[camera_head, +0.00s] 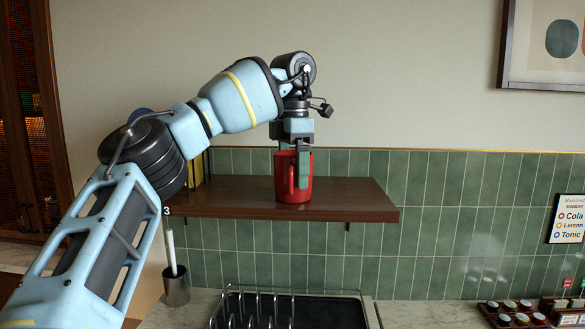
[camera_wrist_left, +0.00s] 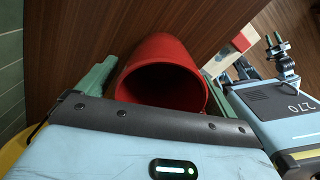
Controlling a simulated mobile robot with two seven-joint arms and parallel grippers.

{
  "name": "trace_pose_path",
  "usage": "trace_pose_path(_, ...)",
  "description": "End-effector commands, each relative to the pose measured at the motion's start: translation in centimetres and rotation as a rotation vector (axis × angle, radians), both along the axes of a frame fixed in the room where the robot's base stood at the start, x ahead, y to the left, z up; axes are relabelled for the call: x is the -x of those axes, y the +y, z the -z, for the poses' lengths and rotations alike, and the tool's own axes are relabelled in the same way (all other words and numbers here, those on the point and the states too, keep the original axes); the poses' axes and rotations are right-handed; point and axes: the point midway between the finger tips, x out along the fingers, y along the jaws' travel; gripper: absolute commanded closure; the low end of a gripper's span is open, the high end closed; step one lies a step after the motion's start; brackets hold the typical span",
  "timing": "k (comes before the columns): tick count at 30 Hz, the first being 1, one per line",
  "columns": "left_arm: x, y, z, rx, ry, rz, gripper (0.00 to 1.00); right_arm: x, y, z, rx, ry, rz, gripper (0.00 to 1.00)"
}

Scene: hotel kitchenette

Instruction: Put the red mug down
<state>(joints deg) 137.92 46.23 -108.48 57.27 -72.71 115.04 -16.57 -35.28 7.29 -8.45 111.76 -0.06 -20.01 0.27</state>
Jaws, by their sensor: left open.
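My left gripper (camera_head: 294,163) points down over the mug from above. It is open, with one green finger on each side of the mug. In the left wrist view the fingers (camera_wrist_left: 160,75) flank the mug; whether they touch it I cannot tell.
Yellow items (camera_head: 196,169) stand on the shelf to the left, partly behind my arm. Green tiles (camera_head: 450,200) back the shelf. Below are a dish rack (camera_head: 265,312), a metal pot (camera_head: 176,287) and a tray of capsules (camera_head: 510,315). The shelf right of the mug is bare.

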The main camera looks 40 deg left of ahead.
Motion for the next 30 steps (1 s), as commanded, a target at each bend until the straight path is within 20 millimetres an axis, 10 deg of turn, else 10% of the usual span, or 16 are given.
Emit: trace_pose_path(30,-0.1,0.0,-6.3,0.001,0.013,-0.001,0.07,0.0,0.0,0.0,0.000,0.000,0.000,0.64)
